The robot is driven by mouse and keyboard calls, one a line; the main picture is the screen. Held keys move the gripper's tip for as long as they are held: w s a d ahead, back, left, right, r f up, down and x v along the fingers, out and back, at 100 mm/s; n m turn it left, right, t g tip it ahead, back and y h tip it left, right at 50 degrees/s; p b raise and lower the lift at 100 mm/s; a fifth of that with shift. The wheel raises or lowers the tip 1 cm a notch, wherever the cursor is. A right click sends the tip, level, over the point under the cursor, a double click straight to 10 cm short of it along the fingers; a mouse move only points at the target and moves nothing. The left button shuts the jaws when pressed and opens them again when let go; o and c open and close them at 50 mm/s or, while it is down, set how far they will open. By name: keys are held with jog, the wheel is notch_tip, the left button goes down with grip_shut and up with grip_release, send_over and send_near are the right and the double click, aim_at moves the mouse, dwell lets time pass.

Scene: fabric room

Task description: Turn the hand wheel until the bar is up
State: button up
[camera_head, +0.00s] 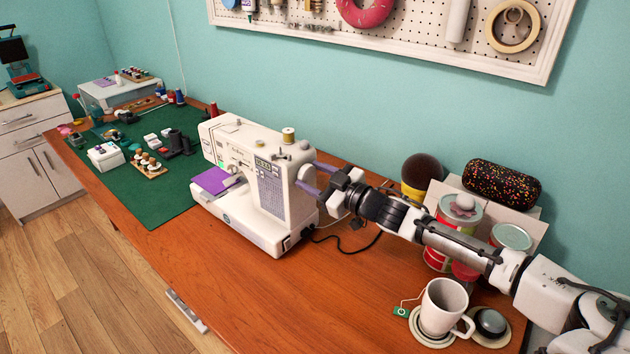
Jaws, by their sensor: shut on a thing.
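A white sewing machine (258,185) stands on the wooden table, its right end toward my arm. The hand wheel (307,173) is on that right end and is partly covered by my gripper. My gripper (313,179) reaches in from the right, with its purple-tinted fingers at the wheel, shut on it. A piece of purple fabric (212,181) lies on the machine's bed at the left. The bar near the needle area is too small to make out, so I cannot tell its height.
A white mug (443,304) on a coaster, a dark-lidded round item (490,322) and tins (511,237) stand below and behind my arm. A black cable (350,247) lies right of the machine. A green mat (150,201) with small items is at left. The front table middle is clear.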

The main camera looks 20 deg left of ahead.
jog(key=n+b, duration=0.1)
jog(key=n, duration=0.1)
jog(key=n+b, duration=0.2)
jog(key=n, duration=0.1)
jog(key=n+b, duration=0.1)
jog(key=n, duration=0.1)
jog(key=shift+s+f+b, duration=0.1)
jog(key=shift+f+b, duration=0.2)
jog(key=n+b, duration=0.4)
jog(key=n, duration=0.2)
jog(key=shift+f+n+b, duration=0.15)
jog(key=shift+n+b, duration=0.15)
jog(key=shift+n, duration=0.1)
jog(key=n+b, duration=0.6)
jog(key=n, duration=0.1)
jog(key=shift+f, duration=0.2)
jog(key=n+b, duration=0.3)
jog(key=n, duration=0.1)
jog(key=shift+r+n+b, duration=0.1)
jog(key=shift+n+b, duration=0.95)
jog(key=shift+n, duration=0.15)
jog(key=o, duration=1)
jog(key=shift+c, duration=0.2)
